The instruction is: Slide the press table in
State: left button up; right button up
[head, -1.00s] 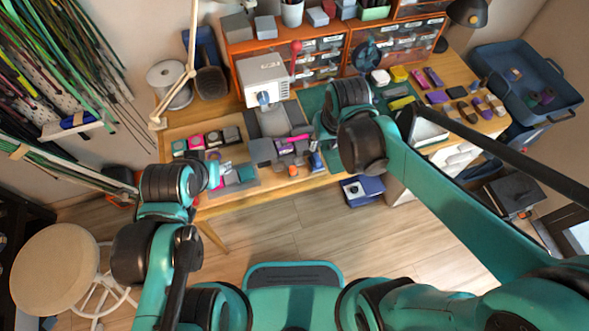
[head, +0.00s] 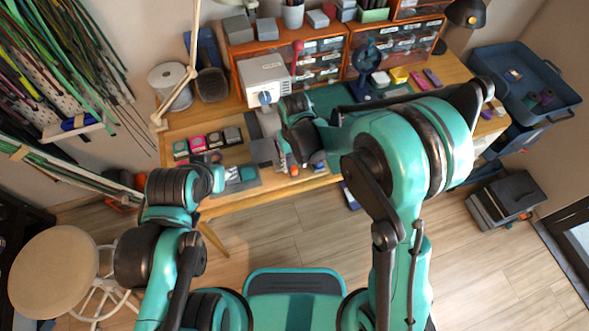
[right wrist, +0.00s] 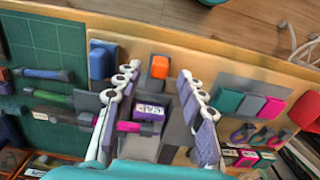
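The white press (head: 264,76) with a dark blue knob stands at the back of the wooden table. A grey flat part in front of it, which looks like the press table (head: 253,127), is partly hidden by my right arm. My right gripper (right wrist: 157,76) is open, fingers pointing down toward the table's front edge. Between its fingers in the right wrist view lie a purple block with a white label (right wrist: 149,108), a magenta-ended tool (right wrist: 128,126) and grey parts. I cannot tell whether the fingers touch them. My left gripper (head: 216,178) hangs near the left tray; its fingers are unclear.
A grey tray (head: 243,186) with a teal block lies at front left, with coloured pads (head: 197,143) behind it. An orange block (right wrist: 159,67) lies near the front edge. A green mat (right wrist: 50,45) and a blue block (right wrist: 103,59) are beside the right gripper.

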aim_at(294, 168)
notch_tip(294, 168, down, 3)
jog(key=shift+f+b, duration=0.15)
jog(key=shift+b, duration=0.25)
grip_shut()
jog(key=w+a, duration=0.1)
jog(key=w, duration=0.4)
jog(key=w+a, duration=0.1)
jog(key=w, duration=0.2)
jog(key=shift+w+a, duration=0.25)
jog(key=shift+a, duration=0.1)
grip_release()
